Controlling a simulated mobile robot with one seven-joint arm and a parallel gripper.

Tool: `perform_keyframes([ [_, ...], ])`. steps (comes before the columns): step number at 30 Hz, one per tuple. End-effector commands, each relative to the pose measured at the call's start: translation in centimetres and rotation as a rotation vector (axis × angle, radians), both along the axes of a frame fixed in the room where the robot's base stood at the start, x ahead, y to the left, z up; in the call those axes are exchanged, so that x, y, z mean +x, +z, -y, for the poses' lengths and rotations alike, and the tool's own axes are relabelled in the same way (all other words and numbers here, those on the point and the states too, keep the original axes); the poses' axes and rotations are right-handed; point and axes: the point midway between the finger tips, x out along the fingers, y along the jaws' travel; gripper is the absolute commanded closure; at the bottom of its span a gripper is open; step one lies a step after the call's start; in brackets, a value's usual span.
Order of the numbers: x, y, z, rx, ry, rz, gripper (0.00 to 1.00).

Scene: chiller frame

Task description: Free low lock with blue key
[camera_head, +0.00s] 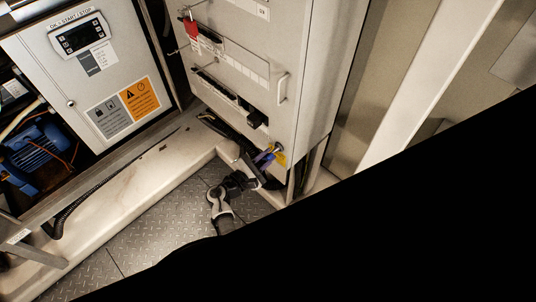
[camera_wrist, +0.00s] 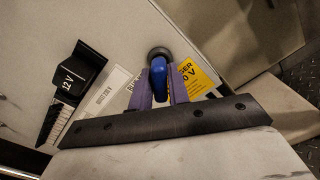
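The blue key (camera_wrist: 158,78) sits upright in the middle of the wrist view, its far end at a round dark lock (camera_wrist: 158,52) on the cabinet face. How deep it sits in the lock is hidden. My gripper (camera_wrist: 160,92) has its two purple fingers close on either side of the key's blue grip, and it looks shut on it. In the head view my gripper (camera_head: 266,156) is at the low lock (camera_head: 278,148) near the cabinet's bottom right corner.
A yellow label (camera_wrist: 197,78) is right of the lock, and a black 12 V part (camera_wrist: 78,80) is to the left. The cabinet (camera_head: 312,75) has a handle (camera_head: 282,88) above and a red padlock (camera_head: 191,27) near its top. Grey tread-plate floor (camera_head: 150,240) lies in front.

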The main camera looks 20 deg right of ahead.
Motion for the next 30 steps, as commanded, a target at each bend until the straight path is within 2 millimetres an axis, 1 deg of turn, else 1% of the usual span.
perform_keyframes([
  [2,0.01,0.01,0.01,-0.005,0.0,-0.014,0.84],
  [9,0.01,0.01,0.02,-0.074,0.0,-0.203,0.84],
  [12,0.01,0.01,0.01,-0.084,0.0,-0.231,0.84],
  [20,0.01,0.01,0.01,-0.087,0.0,-0.241,0.84],
  [27,0.01,0.01,0.0,-0.155,0.0,-0.427,0.84],
  [30,0.01,0.01,0.0,-0.166,0.0,-0.459,0.84],
])
